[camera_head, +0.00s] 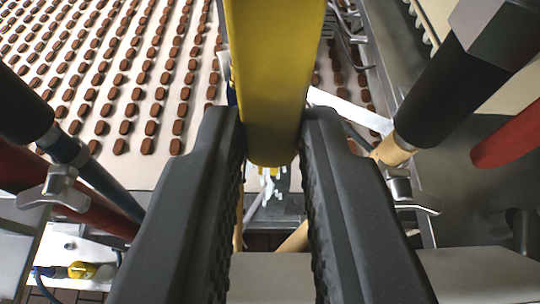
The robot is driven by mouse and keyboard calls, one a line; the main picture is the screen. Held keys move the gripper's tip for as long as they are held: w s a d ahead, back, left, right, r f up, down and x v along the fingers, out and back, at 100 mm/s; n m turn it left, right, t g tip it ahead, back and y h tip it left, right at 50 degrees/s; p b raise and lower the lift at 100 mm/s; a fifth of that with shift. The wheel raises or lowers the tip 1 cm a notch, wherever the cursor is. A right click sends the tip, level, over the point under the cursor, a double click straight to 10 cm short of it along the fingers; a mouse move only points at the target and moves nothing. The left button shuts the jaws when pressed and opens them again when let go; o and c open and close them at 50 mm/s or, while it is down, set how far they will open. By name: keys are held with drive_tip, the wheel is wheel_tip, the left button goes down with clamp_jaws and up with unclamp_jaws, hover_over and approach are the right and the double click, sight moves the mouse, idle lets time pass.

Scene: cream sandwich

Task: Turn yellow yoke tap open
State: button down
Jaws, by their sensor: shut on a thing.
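The yellow yoke tap's handle (275,85) fills the top middle of the view as a wide yellow bar with a rounded lower end. My gripper (274,135) has its two black ridged fingers on either side of this bar, shut on it near its lower end. The tap's body and pipe joint are hidden behind the bar and the fingers, so I cannot tell how far the tap is turned.
A pale conveyor (130,80) with rows of brown biscuits lies at the back left. Dark hoses with metal clamps stand close on the left (70,150) and right (450,85). A red pipe (510,140) is at the far right. A small yellow part (82,270) sits lower left.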

drive_tip(key=c, duration=1.4)
unclamp_jaws()
drive_tip(key=shift+w+f, duration=0.1)
drive_tip(key=shift+o, duration=0.2)
drive_tip(key=b+v, duration=0.2)
drive_tip(key=v, duration=1.2)
drive_tip(key=shift+w, duration=0.1)
